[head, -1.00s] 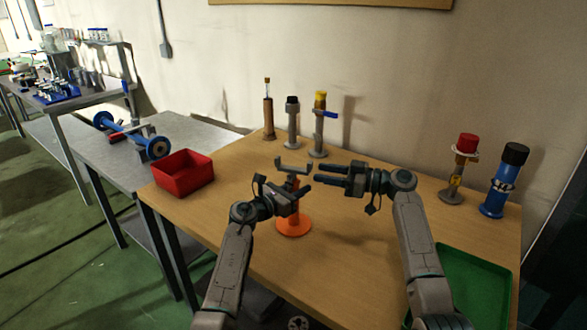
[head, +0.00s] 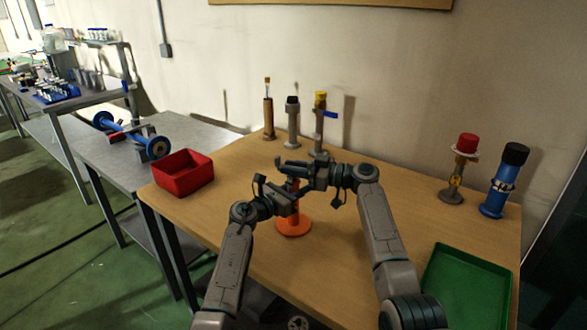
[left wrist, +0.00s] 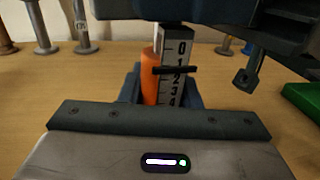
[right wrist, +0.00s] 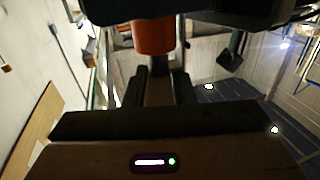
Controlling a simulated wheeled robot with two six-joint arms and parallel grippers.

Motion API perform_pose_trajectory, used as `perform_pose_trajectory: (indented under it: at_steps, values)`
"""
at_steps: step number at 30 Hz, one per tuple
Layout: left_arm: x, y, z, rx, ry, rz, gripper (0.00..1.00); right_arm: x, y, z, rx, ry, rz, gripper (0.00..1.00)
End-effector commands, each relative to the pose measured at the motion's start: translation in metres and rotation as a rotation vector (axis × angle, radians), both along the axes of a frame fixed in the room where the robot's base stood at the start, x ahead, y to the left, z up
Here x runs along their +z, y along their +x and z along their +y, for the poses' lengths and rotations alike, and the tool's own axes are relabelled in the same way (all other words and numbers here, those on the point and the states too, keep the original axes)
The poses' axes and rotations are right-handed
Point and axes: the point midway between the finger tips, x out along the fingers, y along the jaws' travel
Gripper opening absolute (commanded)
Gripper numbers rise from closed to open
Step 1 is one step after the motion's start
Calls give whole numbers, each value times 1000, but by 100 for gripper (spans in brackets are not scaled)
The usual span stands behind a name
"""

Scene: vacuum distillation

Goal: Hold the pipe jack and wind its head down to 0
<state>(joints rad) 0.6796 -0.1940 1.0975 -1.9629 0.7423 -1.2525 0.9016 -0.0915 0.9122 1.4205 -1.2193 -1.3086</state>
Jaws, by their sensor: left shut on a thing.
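The pipe jack stands upright on the wooden table on its round orange base (head: 294,228). My left gripper (head: 295,205) is shut on its body from the left. In the left wrist view, the orange body (left wrist: 150,75) is between the fingers. A white scale (left wrist: 174,80) beside it reads 0 to 4, with a black pointer (left wrist: 175,69) between 1 and 2. My right gripper (head: 290,172) is at the jack's head and largely hides it. In the right wrist view, its fingers (right wrist: 159,88) are spread at either side of a dark shape below an orange cylinder (right wrist: 153,37).
A red bin (head: 183,174) stands at the table's left edge and a green tray (head: 465,285) at the right. Several upright tools, including a yellow-topped one (head: 320,125) and a blue cylinder (head: 500,185), stand along the back. The right middle of the table is clear.

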Motion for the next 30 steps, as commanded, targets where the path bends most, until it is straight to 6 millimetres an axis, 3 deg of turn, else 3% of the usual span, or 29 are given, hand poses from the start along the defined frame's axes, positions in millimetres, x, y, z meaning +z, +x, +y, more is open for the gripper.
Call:
perform_pose_trajectory:
  at_steps: [1, 3, 14, 30]
  values:
    - [0, 0, 0, 0, 0, 0, 0, 0, 0, 0, 0, 0, 0, 12]
    - [0, 0, 0, 0, 0, 0, 0, 0, 0, 0, 0, 0, 0, 0]
    - [0, 0, 0, 0, 1, -1, 0, -1, 0, 1, -52, -2, 0, 0]
    - [0, 0, -1, -2, 1, -1, 0, -1, -1, 2, -439, -1, 1, 0]
